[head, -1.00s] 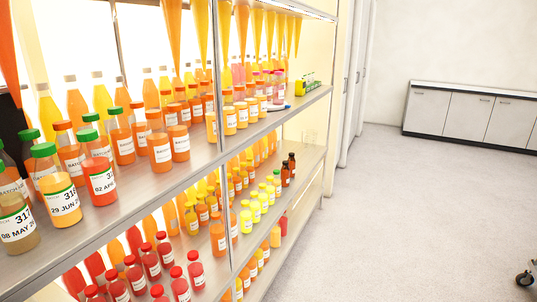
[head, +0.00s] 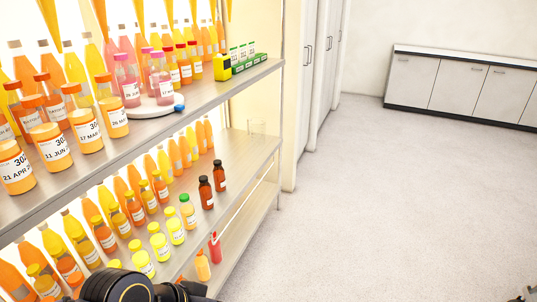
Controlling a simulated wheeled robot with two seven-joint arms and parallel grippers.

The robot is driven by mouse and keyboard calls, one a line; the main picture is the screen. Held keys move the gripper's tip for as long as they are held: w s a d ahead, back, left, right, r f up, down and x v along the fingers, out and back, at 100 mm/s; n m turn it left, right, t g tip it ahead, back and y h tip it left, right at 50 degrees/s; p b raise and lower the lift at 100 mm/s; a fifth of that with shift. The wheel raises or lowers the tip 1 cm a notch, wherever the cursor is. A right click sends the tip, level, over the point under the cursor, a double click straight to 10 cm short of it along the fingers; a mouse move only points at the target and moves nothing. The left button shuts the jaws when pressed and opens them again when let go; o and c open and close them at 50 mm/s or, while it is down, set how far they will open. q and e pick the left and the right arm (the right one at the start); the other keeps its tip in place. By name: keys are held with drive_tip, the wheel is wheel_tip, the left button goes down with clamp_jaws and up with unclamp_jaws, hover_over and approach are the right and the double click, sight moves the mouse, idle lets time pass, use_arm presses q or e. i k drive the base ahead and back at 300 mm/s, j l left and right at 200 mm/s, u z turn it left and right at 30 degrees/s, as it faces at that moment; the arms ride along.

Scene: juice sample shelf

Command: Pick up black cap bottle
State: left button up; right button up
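Two dark brown bottles with black caps stand upright on the middle shelf near its right end. The nearer black cap bottle (head: 206,193) is left of the farther black cap bottle (head: 219,177), with a small gap between them. Both carry white labels. A black part of one of my arms shows at the bottom left edge, below and in front of the shelf.
Yellow juice bottles (head: 175,230) and a green-capped bottle (head: 187,211) stand left of the dark bottles. The upper shelf (head: 150,130) overhangs at left.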

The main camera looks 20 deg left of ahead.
sight(218, 171)
drive_tip(key=i+u, duration=0.15)
drive_tip(key=i, duration=0.45)
drive_tip(key=i+l+u, duration=0.15)
drive_tip(key=i, duration=0.4)
drive_tip(key=i+u, duration=0.2)
drive_tip(key=u, duration=0.2)
drive_tip(key=i+u, duration=0.2)
drive_tip(key=u, duration=0.2)
drive_tip(key=i+u, duration=0.2)
drive_tip(key=u, duration=0.2)
drive_tip(key=i+u, duration=0.2)
drive_tip(key=u, duration=0.25)
drive_tip(key=i+u, duration=0.2)
drive_tip(key=u, duration=0.25)
drive_tip(key=i+l+u, duration=0.1)
drive_tip(key=u, duration=0.35)
drive_tip(key=i, duration=0.05)
